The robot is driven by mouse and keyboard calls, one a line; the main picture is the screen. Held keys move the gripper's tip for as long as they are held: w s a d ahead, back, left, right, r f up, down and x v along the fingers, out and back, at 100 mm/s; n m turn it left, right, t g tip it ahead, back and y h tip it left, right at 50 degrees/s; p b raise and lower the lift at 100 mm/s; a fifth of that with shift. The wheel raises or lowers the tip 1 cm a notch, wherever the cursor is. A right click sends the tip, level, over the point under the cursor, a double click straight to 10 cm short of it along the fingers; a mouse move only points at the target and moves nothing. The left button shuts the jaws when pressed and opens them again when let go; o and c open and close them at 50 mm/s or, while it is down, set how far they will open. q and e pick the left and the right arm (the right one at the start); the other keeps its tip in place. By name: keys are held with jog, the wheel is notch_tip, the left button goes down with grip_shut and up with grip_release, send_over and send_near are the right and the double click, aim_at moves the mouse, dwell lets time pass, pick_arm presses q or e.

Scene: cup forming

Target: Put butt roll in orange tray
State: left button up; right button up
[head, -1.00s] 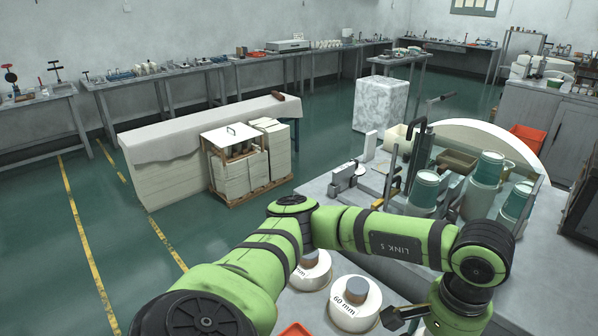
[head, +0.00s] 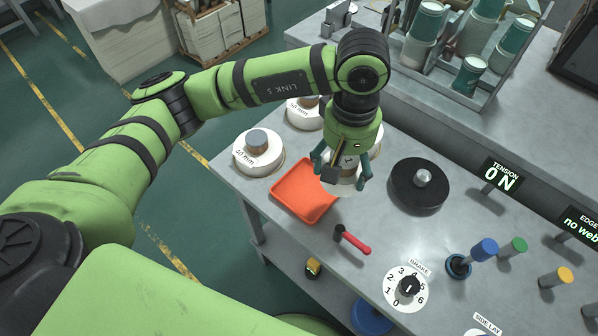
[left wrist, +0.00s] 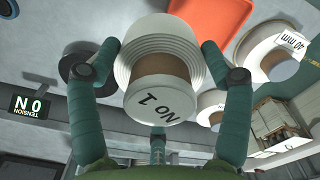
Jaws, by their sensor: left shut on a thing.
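My left gripper (head: 345,176) is shut on a small white roll with a brown core, taken to be the butt roll (head: 345,188). In the left wrist view this roll (left wrist: 140,62) sits between the teal fingers, and its core reads "No 1". The orange tray (head: 303,192) lies flat and empty on the grey bench, just left of the held roll; part of it also shows in the left wrist view (left wrist: 208,22). Whether the roll touches the bench cannot be told. My right gripper is not in view.
White rolls stand behind the tray, one marked 40 mm (head: 258,153) and another (head: 305,112) beyond it. A black disc (head: 418,186) is to the right. A red-handled tool (head: 352,240) lies in front of the tray, near a brake dial (head: 407,288).

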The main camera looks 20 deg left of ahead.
pick_arm(q)
jog(key=d+n, duration=0.2)
jog(key=d, duration=0.1)
jog(key=shift+d+f, duration=0.15)
jog(key=shift+d, duration=0.25)
jog(key=shift+d+f, duration=0.1)
jog(key=shift+d, duration=0.05)
jog(key=shift+n, duration=0.3)
jog(key=a+f+p, duration=0.1)
jog(key=a+f, duration=0.1)
jog(key=a, duration=0.1)
jog(key=a+f+p, duration=0.2)
jog(key=a, duration=0.2)
jog(key=w+a+f+p, duration=0.1)
jog(key=a+f+p, duration=0.1)
jog(key=a, duration=0.1)
jog(key=shift+w+a+f, duration=0.1)
jog(key=shift+a+f, duration=0.05)
jog(key=shift+a, duration=0.2)
jog(key=shift+a+f, duration=0.15)
jog(key=shift+f, duration=0.05)
notch_tip(320, 180, down, 4)
jog(key=shift+w+r+p, duration=0.1)
jog(key=shift+p, duration=1.05)
jog(key=shift+f+b, duration=0.4)
jog(key=o, duration=1.2)
jog(key=shift+r, duration=0.1)
